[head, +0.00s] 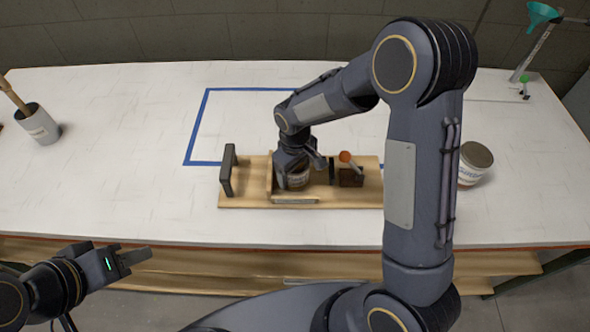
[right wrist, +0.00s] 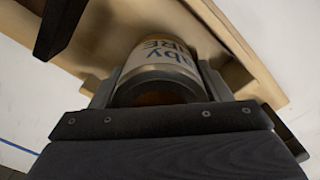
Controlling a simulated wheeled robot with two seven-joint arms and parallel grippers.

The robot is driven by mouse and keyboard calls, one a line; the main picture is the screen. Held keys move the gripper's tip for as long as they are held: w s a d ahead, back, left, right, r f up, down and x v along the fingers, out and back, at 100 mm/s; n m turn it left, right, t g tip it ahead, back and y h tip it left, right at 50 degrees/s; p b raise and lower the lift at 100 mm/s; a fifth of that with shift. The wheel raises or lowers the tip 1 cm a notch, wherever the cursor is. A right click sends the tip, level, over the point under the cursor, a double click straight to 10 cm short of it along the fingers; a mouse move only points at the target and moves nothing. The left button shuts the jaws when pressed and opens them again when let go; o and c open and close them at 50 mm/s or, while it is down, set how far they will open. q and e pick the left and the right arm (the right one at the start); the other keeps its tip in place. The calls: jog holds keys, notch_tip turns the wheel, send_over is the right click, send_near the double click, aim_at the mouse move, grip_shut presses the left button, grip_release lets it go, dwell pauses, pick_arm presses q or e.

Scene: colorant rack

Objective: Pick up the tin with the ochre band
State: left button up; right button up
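A tin (head: 297,180) with a pale label stands in a wooden rack (head: 245,200) on the table, partly hidden by my right gripper (head: 301,165). In the right wrist view the tin (right wrist: 165,55) shows blue lettering, a dark rim and a brownish end. The right gripper's fingers (right wrist: 162,85) lie on both sides of it, close against it; I cannot tell whether they press on it.
Another tin (head: 473,164) stands right of my right arm, its label mostly turned away. A blue tape outline (head: 205,120) lies behind. A grey cup (head: 38,124) stands far left.

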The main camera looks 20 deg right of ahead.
jog(key=c, duration=0.6)
jog(key=shift+c, duration=0.2)
